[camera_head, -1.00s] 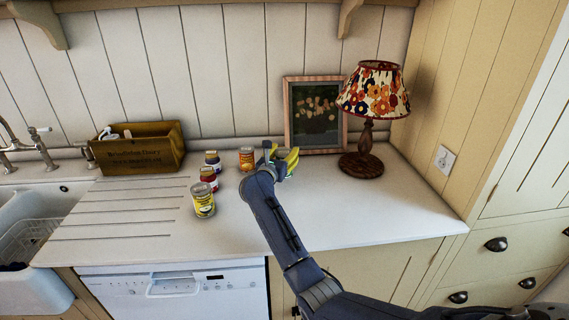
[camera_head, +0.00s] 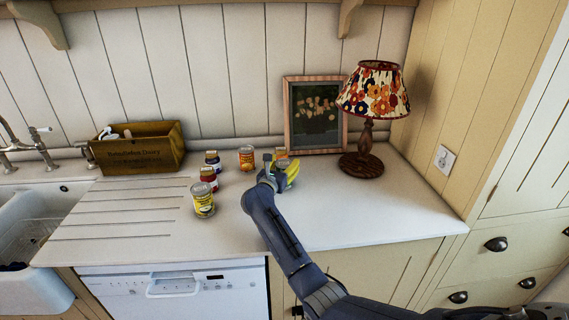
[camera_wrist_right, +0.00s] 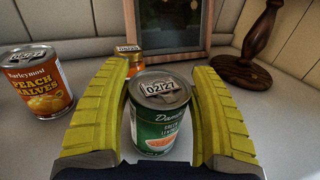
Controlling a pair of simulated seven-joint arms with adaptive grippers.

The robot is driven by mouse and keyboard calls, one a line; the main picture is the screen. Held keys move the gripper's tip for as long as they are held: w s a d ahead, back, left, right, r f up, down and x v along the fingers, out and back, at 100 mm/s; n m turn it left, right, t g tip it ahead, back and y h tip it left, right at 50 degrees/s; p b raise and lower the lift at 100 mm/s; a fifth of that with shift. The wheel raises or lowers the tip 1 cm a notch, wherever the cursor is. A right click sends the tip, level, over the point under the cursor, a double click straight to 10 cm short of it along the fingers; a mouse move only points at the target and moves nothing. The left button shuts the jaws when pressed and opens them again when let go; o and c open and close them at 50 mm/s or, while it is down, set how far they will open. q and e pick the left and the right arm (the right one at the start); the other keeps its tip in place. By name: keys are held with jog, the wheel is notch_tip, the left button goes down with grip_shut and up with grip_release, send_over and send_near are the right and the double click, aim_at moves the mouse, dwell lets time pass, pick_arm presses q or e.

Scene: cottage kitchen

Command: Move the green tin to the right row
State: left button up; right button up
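The green tin (camera_wrist_right: 160,125) stands upright on the counter in the right wrist view, with a grey lid marked 02/27. My right gripper (camera_wrist_right: 160,75) has its yellow fingers on both sides of it; they look open, and I cannot tell whether either touches the tin. In the head view my right gripper (camera_head: 279,168) is low over the counter and hides the green tin. My left gripper is not in view.
A peach tin (camera_head: 246,158) stands left of my gripper, and another orange tin (camera_wrist_right: 128,58) behind. A blue tin (camera_head: 213,160), red tin (camera_head: 209,179) and yellow tin (camera_head: 203,201) stand further left. A picture frame (camera_head: 288,115) and lamp (camera_head: 362,165) stand behind; the right counter (camera_head: 390,215) is clear.

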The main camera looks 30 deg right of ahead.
jog(key=o, duration=0.4)
jog(key=shift+r, duration=0.2)
jog(key=v, duration=1.2)
jog(key=shift+s, duration=0.1)
